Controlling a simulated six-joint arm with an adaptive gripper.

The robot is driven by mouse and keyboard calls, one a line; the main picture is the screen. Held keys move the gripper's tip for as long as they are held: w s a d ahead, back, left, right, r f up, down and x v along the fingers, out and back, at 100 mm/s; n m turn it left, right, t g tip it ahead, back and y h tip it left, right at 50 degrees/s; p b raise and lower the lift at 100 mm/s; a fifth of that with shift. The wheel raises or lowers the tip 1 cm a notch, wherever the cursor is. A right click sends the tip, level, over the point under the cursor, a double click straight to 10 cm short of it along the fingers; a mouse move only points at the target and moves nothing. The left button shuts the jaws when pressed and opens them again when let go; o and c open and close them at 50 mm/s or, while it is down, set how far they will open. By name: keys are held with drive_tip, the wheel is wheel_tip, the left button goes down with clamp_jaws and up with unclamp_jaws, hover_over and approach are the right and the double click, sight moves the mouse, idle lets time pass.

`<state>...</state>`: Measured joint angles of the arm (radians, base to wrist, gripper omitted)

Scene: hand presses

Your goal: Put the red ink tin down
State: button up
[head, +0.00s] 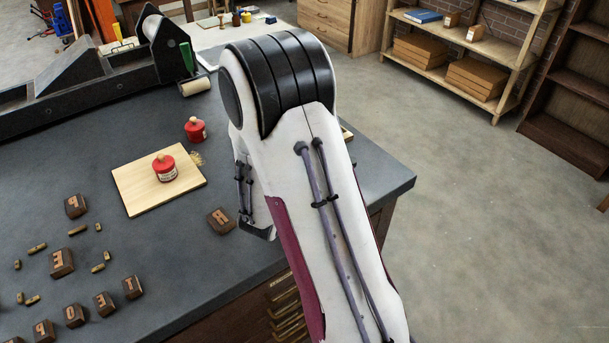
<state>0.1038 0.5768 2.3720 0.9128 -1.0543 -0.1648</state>
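A red tin (165,170) with a pale label and a wooden knob stands upright on a light wooden board (130,190). A second red tin (195,131) with a similar knob stands behind the board, to the right, on the dark worktop. Their labels are too small to read, so I cannot tell whether both hold ink. My arm crosses the middle of the head view, to the right of both tins. My gripper does not show, and no gripper fingers are visible at either tin.
Several wooden letter blocks (61,263) and small brass-coloured pieces (77,230) lie at the worktop's front left. One letter block (221,220) lies between board and arm. A dark press (75,85) and a roller (194,86) are at the back. Bare worktop (160,245) lies before the board.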

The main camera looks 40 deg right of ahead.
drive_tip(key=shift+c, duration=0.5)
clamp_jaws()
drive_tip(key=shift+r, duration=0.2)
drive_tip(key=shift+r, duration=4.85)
